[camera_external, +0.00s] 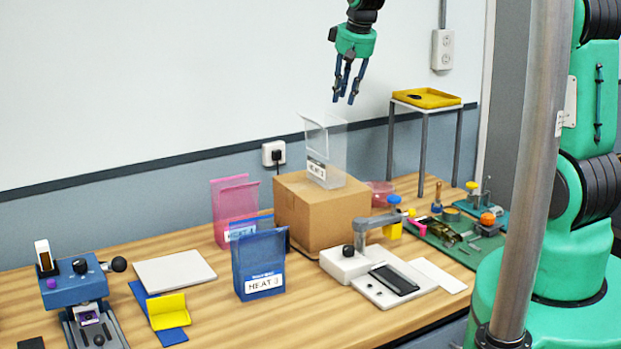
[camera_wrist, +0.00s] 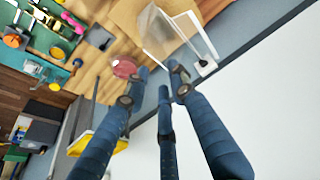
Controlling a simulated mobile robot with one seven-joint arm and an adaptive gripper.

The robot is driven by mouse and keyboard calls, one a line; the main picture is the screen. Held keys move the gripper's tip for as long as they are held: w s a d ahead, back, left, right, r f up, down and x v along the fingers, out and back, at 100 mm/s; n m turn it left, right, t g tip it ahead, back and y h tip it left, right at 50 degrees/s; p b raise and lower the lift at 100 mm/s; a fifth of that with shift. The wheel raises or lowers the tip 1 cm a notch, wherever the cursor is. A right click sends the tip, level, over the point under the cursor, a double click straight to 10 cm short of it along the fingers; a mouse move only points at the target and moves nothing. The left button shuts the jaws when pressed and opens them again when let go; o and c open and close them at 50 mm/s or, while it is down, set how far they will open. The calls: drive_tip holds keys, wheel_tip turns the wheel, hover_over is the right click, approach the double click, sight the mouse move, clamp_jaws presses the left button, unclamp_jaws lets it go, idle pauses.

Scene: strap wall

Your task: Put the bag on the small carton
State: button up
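The small carton (camera_external: 312,216) is a brown cardboard box at the back middle of the table, by the wall. A clear, upright bag-like piece (camera_external: 330,150) labelled HEAT stands on its top; it also shows in the wrist view (camera_wrist: 185,35) on the carton top (camera_wrist: 130,14). A pink translucent one (camera_external: 233,207) stands left of the carton, and a blue one (camera_external: 259,262) stands in front of it. Which of these is the bag I cannot tell. My gripper (camera_external: 346,97) hangs in the air above the clear piece, fingers pointing down, spread and empty.
A tall stand with a yellow tray (camera_external: 427,98) is right of my gripper. A white press-like device (camera_external: 350,262) sits before the carton. A blue device (camera_external: 78,290), grey plate (camera_external: 174,270) and yellow holder (camera_external: 168,311) are at left. A green mat (camera_external: 446,240) holds small parts.

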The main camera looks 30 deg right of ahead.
drive_tip(key=s+a+r+t, duration=0.1)
drive_tip(key=s+a+r, duration=0.1)
drive_tip(key=s+r, duration=0.7)
drive_tip(key=s+a+r, duration=0.2)
drive_tip(key=s+r, duration=0.5)
drive_tip(key=s, duration=0.5)
drive_tip(key=s+a+t, duration=0.1)
drive_tip(key=s+a, duration=0.1)
drive_tip(key=s, duration=2.3)
drive_tip(key=shift+s, duration=0.25)
drive_tip(key=shift+r, duration=0.1)
wheel_tip(320, 180, down, 12)
drive_tip(key=b, duration=1.2)
